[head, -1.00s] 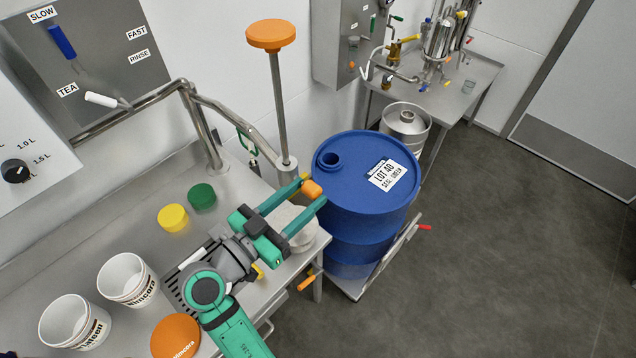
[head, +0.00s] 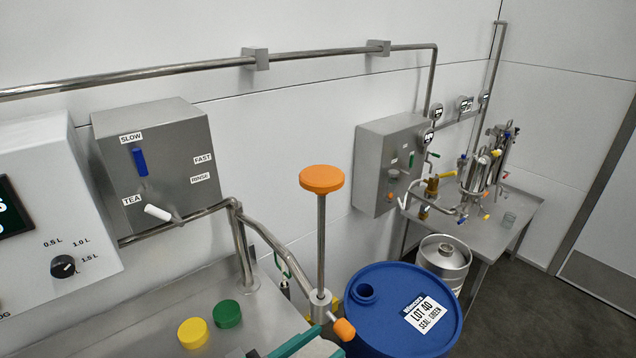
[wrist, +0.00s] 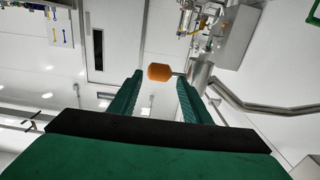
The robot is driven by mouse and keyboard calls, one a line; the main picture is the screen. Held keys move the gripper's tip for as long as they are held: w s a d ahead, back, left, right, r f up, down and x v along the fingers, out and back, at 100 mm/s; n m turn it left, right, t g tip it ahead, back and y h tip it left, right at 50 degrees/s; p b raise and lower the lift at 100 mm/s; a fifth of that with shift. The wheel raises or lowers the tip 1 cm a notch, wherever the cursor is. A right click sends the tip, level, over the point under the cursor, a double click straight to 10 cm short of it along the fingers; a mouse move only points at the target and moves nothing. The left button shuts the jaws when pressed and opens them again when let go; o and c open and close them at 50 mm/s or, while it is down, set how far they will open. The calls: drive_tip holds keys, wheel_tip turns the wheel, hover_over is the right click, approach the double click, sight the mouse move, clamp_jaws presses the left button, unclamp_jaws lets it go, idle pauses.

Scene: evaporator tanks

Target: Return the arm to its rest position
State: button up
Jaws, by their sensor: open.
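My gripper (wrist: 158,90) shows in the wrist view with its two green fingers apart. An orange knob (wrist: 160,72) appears between the fingertips. I cannot tell from this view how close it is or whether it touches them. In the head view, the same orange knob (head: 344,329) sticks out from the foot of a steel post. A green finger of my gripper (head: 298,341) shows just left of it at the bottom edge. The rest of my arm is below the picture.
The steel post with an orange top (head: 321,179) stands beside a blue drum (head: 400,325). Yellow (head: 193,332) and green (head: 227,313) lids lie on the steel counter. A lever panel (head: 160,160) and pipes line the wall. Floor at the right is clear.

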drive_tip(key=s+f+n+t+y, duration=0.1)
drive_tip(key=s+f+n+y, duration=0.1)
drive_tip(key=f+n+y, duration=0.35)
drive_tip(key=s+a+f+n+t+y, duration=0.1)
drive_tip(key=s+f+n+y, duration=0.1)
drive_tip(key=f, duration=0.6)
drive_tip(key=s+f+n+t+y, duration=0.1)
drive_tip(key=s+f+n+y, duration=0.25)
drive_tip(key=f, duration=0.35)
drive_tip(key=s+a+f+n+y, duration=0.1)
drive_tip(key=s+f+y, duration=0.15)
drive_tip(key=s, duration=0.75)
drive_tip(key=s+d+r+m+t, duration=0.1)
drive_tip(key=s+d+r+m, duration=0.1)
drive_tip(key=s+r, duration=0.3)
drive_tip(key=shift+f+v, duration=0.25)
drive_tip(key=shift+v, duration=1.9)
drive_tip(key=shift+s+d+y, duration=0.1)
drive_tip(key=shift+y, duration=0.15)
